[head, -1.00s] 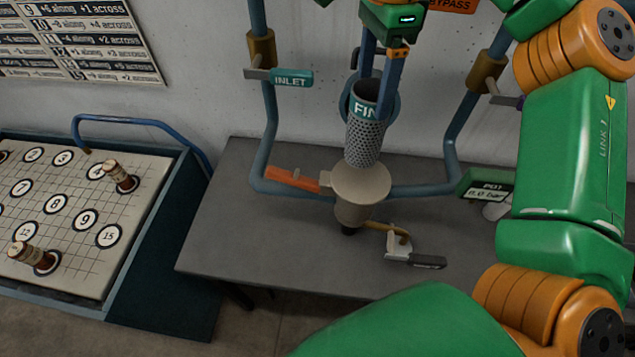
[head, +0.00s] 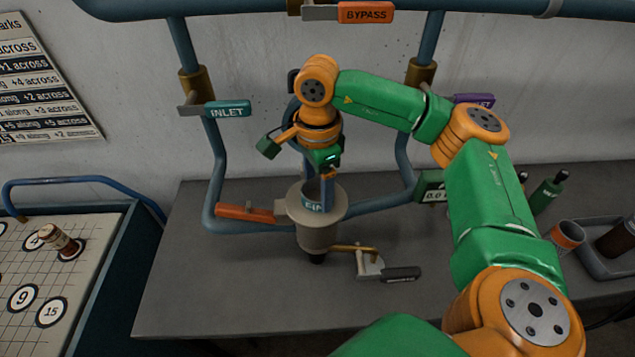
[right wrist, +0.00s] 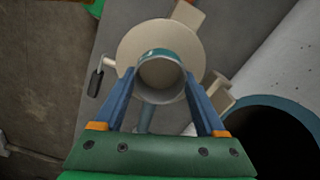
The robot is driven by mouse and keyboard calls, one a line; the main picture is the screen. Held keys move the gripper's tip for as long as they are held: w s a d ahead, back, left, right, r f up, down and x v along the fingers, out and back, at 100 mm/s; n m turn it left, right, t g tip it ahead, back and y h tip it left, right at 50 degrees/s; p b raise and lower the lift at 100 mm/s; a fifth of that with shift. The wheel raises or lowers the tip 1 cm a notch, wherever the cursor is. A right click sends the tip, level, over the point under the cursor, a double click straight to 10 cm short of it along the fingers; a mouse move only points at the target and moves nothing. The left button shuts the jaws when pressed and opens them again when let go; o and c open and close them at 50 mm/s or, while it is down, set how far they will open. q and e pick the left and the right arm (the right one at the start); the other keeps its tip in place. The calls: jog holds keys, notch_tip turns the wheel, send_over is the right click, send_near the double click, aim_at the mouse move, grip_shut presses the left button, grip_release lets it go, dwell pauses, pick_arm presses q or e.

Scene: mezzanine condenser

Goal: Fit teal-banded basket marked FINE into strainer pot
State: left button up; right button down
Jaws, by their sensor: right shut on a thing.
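The strainer pot (head: 316,236) is a cream, flanged vessel on the pipework above the bench. The basket marked FINE (head: 314,207) sits upright in the pot's mouth. Its teal band shows at about rim level, and its mesh is hidden inside the pot. My right gripper (head: 322,182) points down over the pot and is shut on the basket's top. In the right wrist view both blue fingers flank the basket's round open top (right wrist: 161,76), with the pot's flange (right wrist: 133,47) around it. I cannot tell whether the basket is fully seated. My left gripper is not in view.
The orange handle (head: 245,212) lies left of the pot, and a black-gripped lever (head: 400,274) is at lower right. INLET (head: 228,109) and BYPASS (head: 365,14) handles are on pipes. A tray (head: 600,262) stands at right. A numbered board (head: 45,262) is at left. The front bench is clear.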

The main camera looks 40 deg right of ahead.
jog(key=shift+w+a+f, duration=0.1)
jog(key=shift+a+f, duration=0.05)
jog(key=shift+f, duration=0.05)
grip_release()
jog(key=shift+r, duration=0.35)
notch_tip(320, 180, up, 12)
jog(key=shift+p, duration=0.45)
jog(key=shift+f, duration=0.1)
